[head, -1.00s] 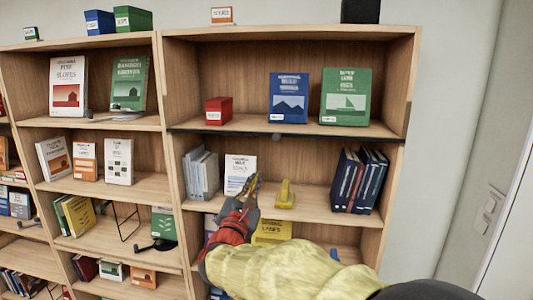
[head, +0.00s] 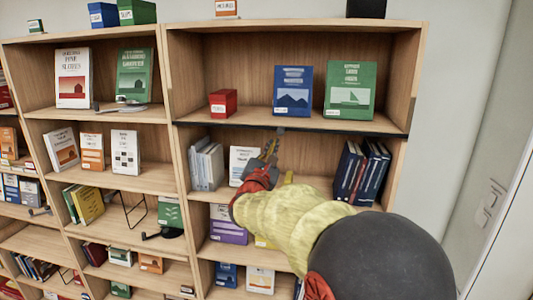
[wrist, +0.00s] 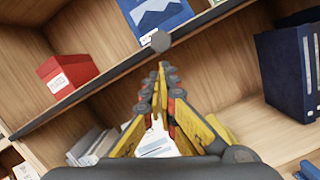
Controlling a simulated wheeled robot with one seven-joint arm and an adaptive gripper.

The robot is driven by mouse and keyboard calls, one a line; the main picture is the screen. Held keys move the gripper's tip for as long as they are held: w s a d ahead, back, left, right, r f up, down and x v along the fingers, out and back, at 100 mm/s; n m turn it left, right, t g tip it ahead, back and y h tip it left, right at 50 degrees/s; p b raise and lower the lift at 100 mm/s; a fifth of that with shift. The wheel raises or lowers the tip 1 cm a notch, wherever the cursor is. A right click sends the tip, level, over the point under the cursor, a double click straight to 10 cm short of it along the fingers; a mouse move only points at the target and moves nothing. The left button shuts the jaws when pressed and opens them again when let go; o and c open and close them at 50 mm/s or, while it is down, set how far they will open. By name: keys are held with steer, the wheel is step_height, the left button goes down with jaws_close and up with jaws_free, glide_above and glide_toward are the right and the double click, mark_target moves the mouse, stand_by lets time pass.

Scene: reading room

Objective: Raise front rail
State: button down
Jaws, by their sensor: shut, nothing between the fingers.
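The dark front rail (head: 345,130) runs along the front edge of the upper shelf in the right bookcase, low against the board. A round grey knob (head: 281,130) sits on it near the middle. In the wrist view the rail (wrist: 95,88) crosses at a slant, and its knob (wrist: 161,41) shows just beyond the fingertips. My gripper (head: 272,145) is shut and empty, with its tips just below the knob; the wrist view also shows the closed fingers (wrist: 163,68). A small gap to the knob seems to remain, but contact is hard to judge.
Behind the rail stand a red box (head: 223,102), a blue book (head: 292,90) and a green book (head: 350,90). Below, a white book (head: 242,163) and dark blue books (head: 360,172) flank my arm. A yellow object (head: 288,178) is mostly hidden behind my arm.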

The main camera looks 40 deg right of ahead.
steer(key=shift+d+r, duration=0.15)
steer(key=shift+r, duration=0.05)
step_height(320, 180, up, 11)
stand_by(0.5)
steer(key=shift+f, duration=0.2)
steer(key=s+a+f+b, duration=0.4)
steer(key=a+f+b, duration=0.1)
steer(key=a, duration=0.4)
steer(key=shift+s+f+b, duration=0.25)
steer(key=shift+f+b, duration=0.15)
steer(key=shift+b, duration=0.05)
